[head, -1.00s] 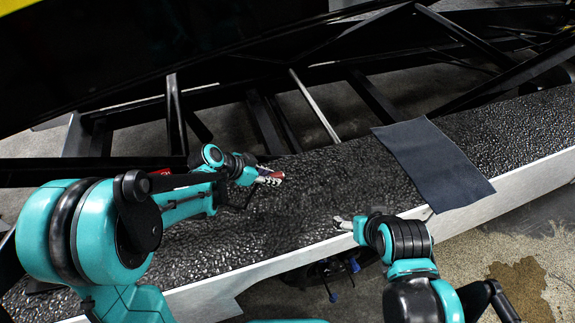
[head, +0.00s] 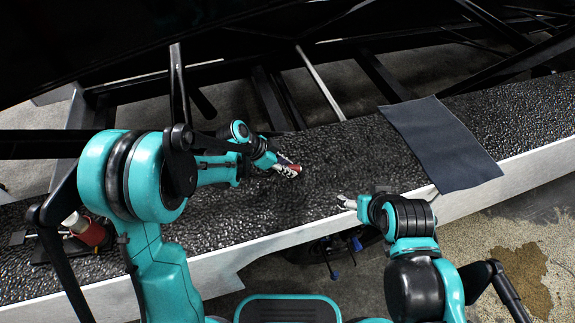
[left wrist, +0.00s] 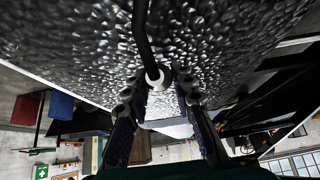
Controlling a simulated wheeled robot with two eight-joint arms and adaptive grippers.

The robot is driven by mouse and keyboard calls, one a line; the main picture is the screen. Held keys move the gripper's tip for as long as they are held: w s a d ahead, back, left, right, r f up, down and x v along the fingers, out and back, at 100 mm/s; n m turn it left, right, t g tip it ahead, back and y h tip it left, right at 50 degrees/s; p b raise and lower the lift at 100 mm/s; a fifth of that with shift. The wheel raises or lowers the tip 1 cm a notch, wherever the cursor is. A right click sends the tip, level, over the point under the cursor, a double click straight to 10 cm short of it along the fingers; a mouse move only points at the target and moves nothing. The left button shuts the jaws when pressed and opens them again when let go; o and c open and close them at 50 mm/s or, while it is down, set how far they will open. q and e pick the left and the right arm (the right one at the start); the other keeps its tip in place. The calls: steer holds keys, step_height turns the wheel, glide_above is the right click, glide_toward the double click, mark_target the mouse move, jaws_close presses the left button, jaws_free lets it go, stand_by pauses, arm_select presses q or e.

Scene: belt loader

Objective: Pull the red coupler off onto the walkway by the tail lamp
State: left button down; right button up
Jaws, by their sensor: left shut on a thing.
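In the left wrist view the two fingers (left wrist: 157,100) close around the pale round end (left wrist: 159,78) of a black rod or hose; no red shows there. My right gripper (head: 347,202) is over the walkway's near edge; its finger gap is unclear. A red cylinder (head: 91,231) with a pale top, possibly the tail lamp, is at the left.
A dark grey mat (head: 440,142) lies across the walkway at the right. Black frame bars (head: 385,75) and a pale rod (head: 320,82) are behind it. A pale edge plate (head: 265,245) borders the near side. The middle of the walkway is clear.

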arm_select(q)
steer(key=shift+f, duration=0.35)
steer(key=c, duration=1.2)
jaws_free()
steer(key=shift+a+r, duration=0.1)
steer(key=shift+r, duration=0.05)
steer(key=v, duration=1.1)
steer(key=shift+a+r, duration=0.2)
steer(key=shift+r, duration=0.15)
steer(key=shift+s, duration=0.1)
steer(key=s+a+r+n+t+y, duration=0.1)
steer(key=s+a+n+t+y, duration=0.1)
steer(key=s+a+n, duration=0.3)
steer(key=s+a+r+n+t+y, duration=0.2)
steer(key=s+a+n+t+y, duration=0.1)
steer(key=s+n, duration=0.6)
steer(key=s+a+y, duration=0.1)
steer(key=s+a, duration=0.1)
steer(key=shift+s+a+r+y, duration=0.25)
steer(key=shift+s+a+y, duration=0.15)
